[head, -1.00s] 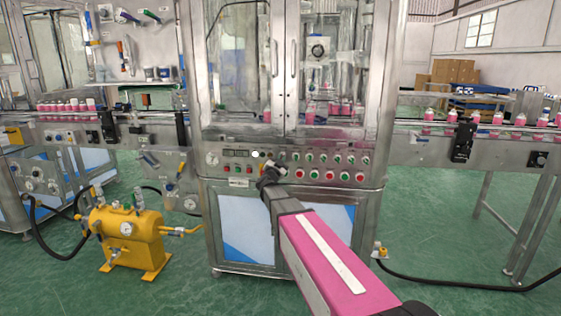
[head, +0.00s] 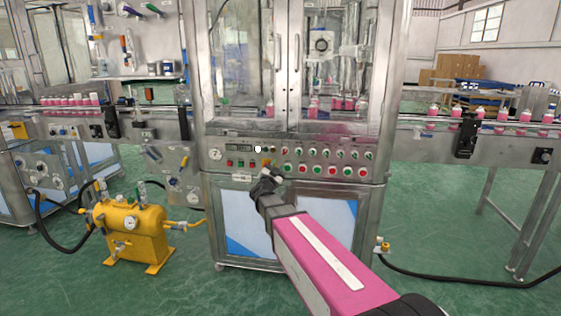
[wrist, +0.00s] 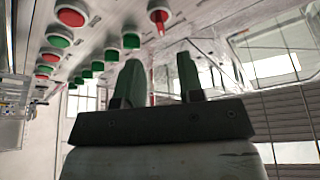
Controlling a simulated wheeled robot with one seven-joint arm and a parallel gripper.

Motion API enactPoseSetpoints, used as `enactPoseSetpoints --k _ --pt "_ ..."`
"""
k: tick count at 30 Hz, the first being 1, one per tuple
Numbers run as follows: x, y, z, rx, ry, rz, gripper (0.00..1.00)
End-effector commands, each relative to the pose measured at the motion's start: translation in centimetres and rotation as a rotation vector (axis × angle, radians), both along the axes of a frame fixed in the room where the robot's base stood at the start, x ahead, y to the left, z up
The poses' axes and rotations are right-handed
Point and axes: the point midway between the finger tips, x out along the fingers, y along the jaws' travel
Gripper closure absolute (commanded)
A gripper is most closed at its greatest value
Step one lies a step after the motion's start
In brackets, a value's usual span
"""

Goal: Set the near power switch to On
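The control panel (head: 322,163) spans the front of the steel machine, with rows of red and green buttons and small knobs. My gripper (head: 266,177) is just in front of the panel's lower left part. In the wrist view its two dark green fingers are apart, with nothing visibly held between them (wrist: 158,68). A red rotary knob with a pointed handle (wrist: 158,17) is on the panel beyond the gap between the fingertips, apart from them. It may be the power switch; no label or On mark is readable. In the head view its position is unclear.
A yellow tank (head: 133,232) with gauges and hoses stands on the green floor at left. Conveyors with pink bottles (head: 477,114) run on both sides of the machine. Red and green buttons (wrist: 72,13) lie close beside the gripper in the wrist view.

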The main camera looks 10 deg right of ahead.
Motion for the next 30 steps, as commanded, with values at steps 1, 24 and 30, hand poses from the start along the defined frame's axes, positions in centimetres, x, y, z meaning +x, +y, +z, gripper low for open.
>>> enactPoseSetpoints --k 1,24,30 --pt "-0.7 0.3 -0.2 0.0 0.001 0.001 0.65" --pt "-1.7 1.6 -1.8 -0.031 0.071 0.106 0.65" --pt "-2.0 3.2 -5.2 -0.09 0.26 0.33 0.65"
